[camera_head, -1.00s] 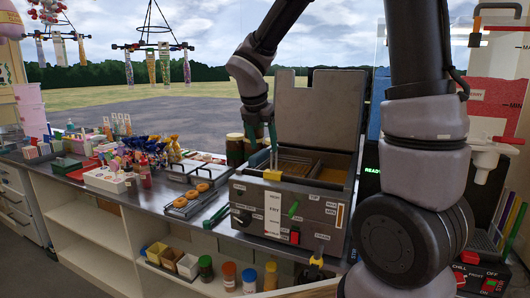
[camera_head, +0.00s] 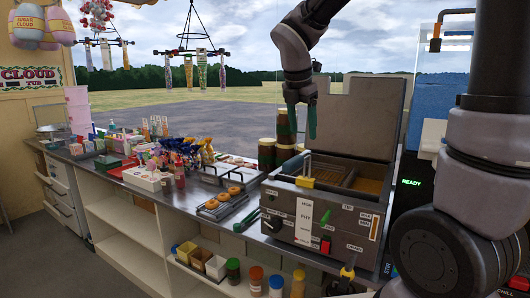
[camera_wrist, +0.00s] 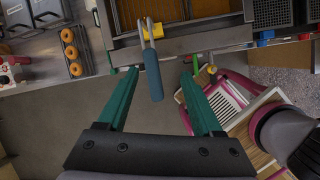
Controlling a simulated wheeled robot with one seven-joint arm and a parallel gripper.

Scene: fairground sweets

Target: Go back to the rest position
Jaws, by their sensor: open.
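My gripper (camera_head: 301,118) hangs above the fryer (camera_head: 330,215) in the head view, with its green fingers pointing down. In the wrist view my gripper (camera_wrist: 160,74) is open, with its fingers spread wide and nothing held. A basket handle with a blue-grey grip (camera_wrist: 153,80) appears between the fingers there, but the head view shows the fingers well above the fryer and clear of it. The fryer's lid (camera_head: 362,115) stands open, and a basket (camera_head: 335,175) sits in its well.
Doughnuts (camera_head: 222,197) lie on a rack left of the fryer, with green tongs (camera_head: 246,220) beside it. Brown jars (camera_head: 285,130) stand behind the fryer. Sweets and bottles crowd the counter further left. Hanging racks (camera_head: 191,52) are at the upper left. Open air surrounds the gripper.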

